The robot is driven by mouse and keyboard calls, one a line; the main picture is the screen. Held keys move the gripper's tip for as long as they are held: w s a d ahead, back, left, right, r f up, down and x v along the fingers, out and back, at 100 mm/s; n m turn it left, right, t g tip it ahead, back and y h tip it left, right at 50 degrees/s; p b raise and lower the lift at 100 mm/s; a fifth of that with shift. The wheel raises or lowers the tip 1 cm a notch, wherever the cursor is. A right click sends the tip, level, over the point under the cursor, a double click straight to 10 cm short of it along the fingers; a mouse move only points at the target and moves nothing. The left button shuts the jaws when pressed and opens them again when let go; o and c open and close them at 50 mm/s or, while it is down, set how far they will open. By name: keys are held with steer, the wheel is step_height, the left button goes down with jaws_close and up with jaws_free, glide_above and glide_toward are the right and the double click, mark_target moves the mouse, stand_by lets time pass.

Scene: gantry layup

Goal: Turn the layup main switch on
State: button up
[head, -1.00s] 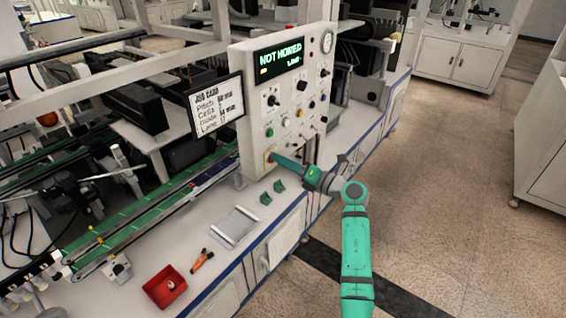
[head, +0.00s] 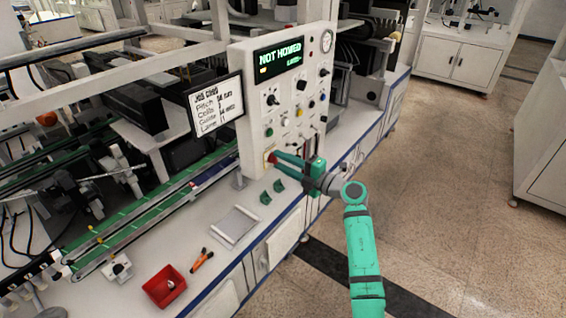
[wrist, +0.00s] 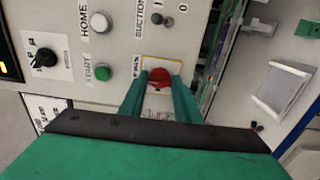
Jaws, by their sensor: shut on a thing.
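The main switch is a red rotary knob on a yellow-edged plate, low on the white control panel (head: 285,105). It shows in the wrist view (wrist: 160,76) between my green fingertips, and as a small red patch in the head view (head: 271,156). My gripper (head: 275,160) reaches in from the right and is shut on the knob, one finger on each side. The knob's lower part and the plate's markings are partly hidden by my fingers, so I cannot read its position. The panel display (head: 278,60) is lit and reads "NOT HOMED".
In the wrist view, a green START button (wrist: 103,72), a white HOME button (wrist: 101,22) and a suction toggle (wrist: 159,18) sit near the switch. A job card (head: 215,105) hangs left of the panel. A red bin (head: 164,287) and grey tray (head: 234,226) are on the bench.

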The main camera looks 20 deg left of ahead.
steer(key=shift+d, duration=0.1)
stand_by(0.4)
steer(key=o, duration=1)
steer(key=shift+o, duration=0.2)
steer(key=v, duration=1)
steer(key=shift+d, duration=0.4)
steer(key=shift+s+a, duration=0.1)
steer(key=shift+s, duration=0.1)
